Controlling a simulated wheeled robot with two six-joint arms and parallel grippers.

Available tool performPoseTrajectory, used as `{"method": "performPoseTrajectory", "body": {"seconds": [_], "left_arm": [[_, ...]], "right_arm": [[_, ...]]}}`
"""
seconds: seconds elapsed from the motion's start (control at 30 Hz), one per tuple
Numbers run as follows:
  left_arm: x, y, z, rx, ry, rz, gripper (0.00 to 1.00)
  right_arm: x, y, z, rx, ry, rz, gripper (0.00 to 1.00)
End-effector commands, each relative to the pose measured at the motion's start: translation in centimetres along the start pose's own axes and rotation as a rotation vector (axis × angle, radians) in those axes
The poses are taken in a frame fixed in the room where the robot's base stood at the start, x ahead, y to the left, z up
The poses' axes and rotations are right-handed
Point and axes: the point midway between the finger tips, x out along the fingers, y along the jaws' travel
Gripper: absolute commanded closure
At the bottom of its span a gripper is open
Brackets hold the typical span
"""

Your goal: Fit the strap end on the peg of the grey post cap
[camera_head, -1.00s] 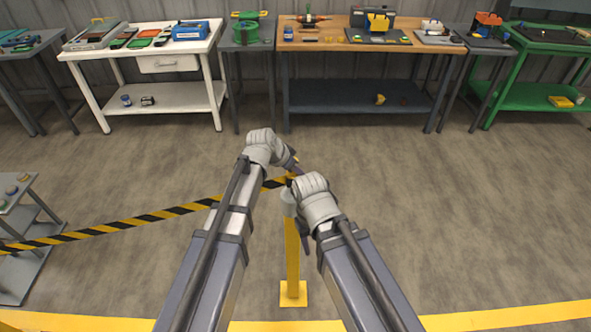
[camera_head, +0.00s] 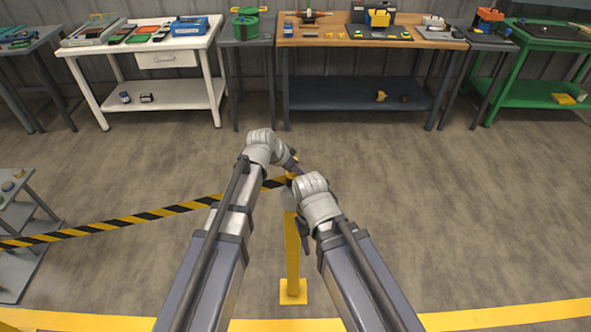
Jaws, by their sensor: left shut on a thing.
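The black-and-yellow striped strap (camera_head: 150,217) runs from the left edge of the view to the top of the yellow post (camera_head: 292,250). My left gripper (camera_head: 293,169) is shut on the strap end beside the top of the post; the end itself is mostly hidden. The grey post cap (camera_head: 288,198) shows only in part, just left of my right wrist. Its peg cannot be made out. My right gripper (camera_head: 292,188) is close to the cap, below the left one. Its fingers are mostly hidden, so its opening cannot be told.
The post stands on a yellow base plate (camera_head: 293,292) near a yellow floor line (camera_head: 500,315). A grey cart (camera_head: 22,235) stands at the left. A white bench (camera_head: 150,95), a wooden-topped bench (camera_head: 345,40) and a green bench (camera_head: 535,95) line the back wall. The floor between is clear.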

Motion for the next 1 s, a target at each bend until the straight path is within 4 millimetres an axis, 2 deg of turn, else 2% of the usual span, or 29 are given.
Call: {"method": "performPoseTrajectory", "body": {"seconds": [0.67,0.7,1.0], "left_arm": [[0.85,0.00,0.54,0.000,0.000,0.000,1.00],[0.78,0.00,0.50,0.000,0.000,0.000,0.54],[0.77,0.00,0.49,0.000,0.000,0.000,0.22]], "right_arm": [[1.00,-0.10,-0.06,0.000,0.000,0.000,0.50],[0.93,-0.09,-0.05,0.000,0.000,0.000,0.50],[0.91,-0.09,-0.05,0.000,0.000,0.000,0.50]]}}
